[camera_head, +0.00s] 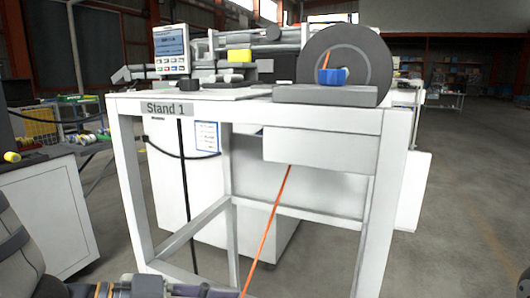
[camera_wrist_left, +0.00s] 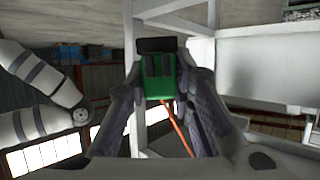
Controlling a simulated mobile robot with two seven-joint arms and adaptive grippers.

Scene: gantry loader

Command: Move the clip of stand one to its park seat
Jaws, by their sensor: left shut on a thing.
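My left gripper (camera_wrist_left: 160,70) is shut on a green clip-like block (camera_wrist_left: 159,88) with a dark end, seen in the left wrist view. An orange cord (camera_wrist_left: 178,125) runs from the block. In the head view the orange cord (camera_head: 269,230) slants from under stand one (camera_head: 243,105) to the bottom edge; the held block is not visible there. Part of my left arm shows at the bottom left. A blue piece (camera_head: 333,76) sits at the front of a dark reel (camera_head: 366,62) on the stand. I cannot pick out the park seat for sure. My right gripper is out of view.
A screen unit (camera_head: 172,50) and a yellow block (camera_head: 239,55) stand on the stand's top. White legs and cross bars frame the space below. A white cabinet (camera_head: 50,205) is at the left; open floor (camera_head: 470,190) lies at the right.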

